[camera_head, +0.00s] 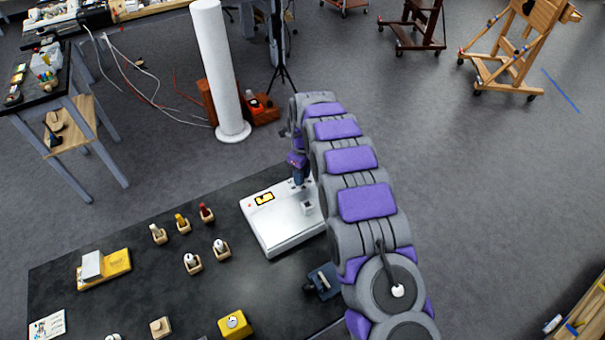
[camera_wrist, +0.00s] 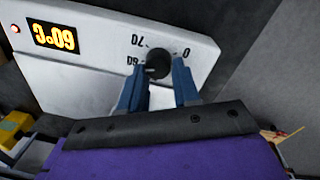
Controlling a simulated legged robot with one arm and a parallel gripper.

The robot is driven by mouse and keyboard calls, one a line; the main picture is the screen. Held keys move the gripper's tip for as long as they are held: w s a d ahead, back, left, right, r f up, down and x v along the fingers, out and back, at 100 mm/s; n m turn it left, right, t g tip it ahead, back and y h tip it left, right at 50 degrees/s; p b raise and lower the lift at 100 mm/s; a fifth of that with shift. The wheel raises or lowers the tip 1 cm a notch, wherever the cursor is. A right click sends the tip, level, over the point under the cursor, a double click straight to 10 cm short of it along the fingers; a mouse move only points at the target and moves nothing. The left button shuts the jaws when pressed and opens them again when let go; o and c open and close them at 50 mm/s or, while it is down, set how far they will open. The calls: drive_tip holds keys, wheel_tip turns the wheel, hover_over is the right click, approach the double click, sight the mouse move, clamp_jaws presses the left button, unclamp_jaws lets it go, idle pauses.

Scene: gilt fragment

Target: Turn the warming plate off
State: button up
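The white warming plate (camera_head: 285,222) sits at the right end of the dark table. Its lit orange display (camera_head: 264,198) also shows in the wrist view (camera_wrist: 53,38), with a small red light at the corner. The plate's dark round knob (camera_wrist: 157,66) has upside-down markings around it that look like 0, 70 and 80. My gripper (camera_wrist: 158,72) has its two blue fingers apart, one on each side of the knob. I cannot tell whether they touch it. In the head view my gripper (camera_head: 300,172) is at the plate's far edge, partly hidden by my arm.
Several small wooden holders (camera_head: 192,263) with pieces stand left of the plate. A yellow block (camera_head: 235,324) lies near the front, and a yellow tray (camera_head: 104,268) farther left. A small dark-blue object (camera_head: 323,281) is near the plate. A white column (camera_head: 220,70) stands behind the table.

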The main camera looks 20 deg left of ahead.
drive_tip(key=shift+a+f, duration=0.15)
drive_tip(key=shift+a, duration=0.25)
clamp_jaws()
drive_tip(key=shift+d, duration=0.1)
